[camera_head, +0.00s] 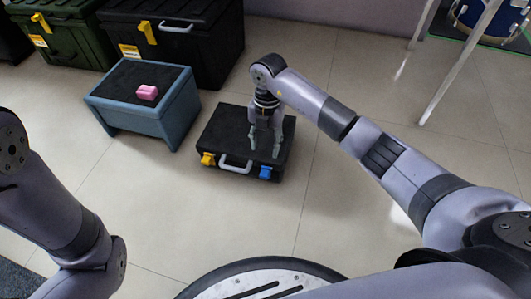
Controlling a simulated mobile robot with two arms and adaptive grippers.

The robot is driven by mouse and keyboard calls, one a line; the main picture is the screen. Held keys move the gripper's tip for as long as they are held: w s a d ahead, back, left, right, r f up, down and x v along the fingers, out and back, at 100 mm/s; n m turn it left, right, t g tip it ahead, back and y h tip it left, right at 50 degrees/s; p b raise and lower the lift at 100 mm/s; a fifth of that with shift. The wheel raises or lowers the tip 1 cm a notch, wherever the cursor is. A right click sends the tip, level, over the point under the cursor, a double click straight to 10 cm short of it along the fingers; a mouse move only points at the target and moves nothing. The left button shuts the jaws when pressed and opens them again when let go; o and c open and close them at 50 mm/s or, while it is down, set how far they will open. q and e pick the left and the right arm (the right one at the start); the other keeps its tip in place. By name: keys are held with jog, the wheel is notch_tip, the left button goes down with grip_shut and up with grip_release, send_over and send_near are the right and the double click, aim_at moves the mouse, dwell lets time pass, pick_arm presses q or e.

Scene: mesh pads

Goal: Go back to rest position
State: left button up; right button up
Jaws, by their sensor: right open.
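My right gripper (264,146) points down over the black case in the middle of the view. Its fingers are apart and I see nothing between them. I cannot tell whether the fingertips touch the lid. My left arm comes in at the left edge, but its gripper is out of view.
The black case (222,135) lies on the tiled floor, with yellow and blue latches. Left of it, a blue-grey stool (128,121) bears a pink block (147,92). Large cases (190,60) stand behind. White legs (470,55) stand at upper right. Floor right of the case is clear.

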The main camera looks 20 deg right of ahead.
jog(key=shift+r, duration=0.3)
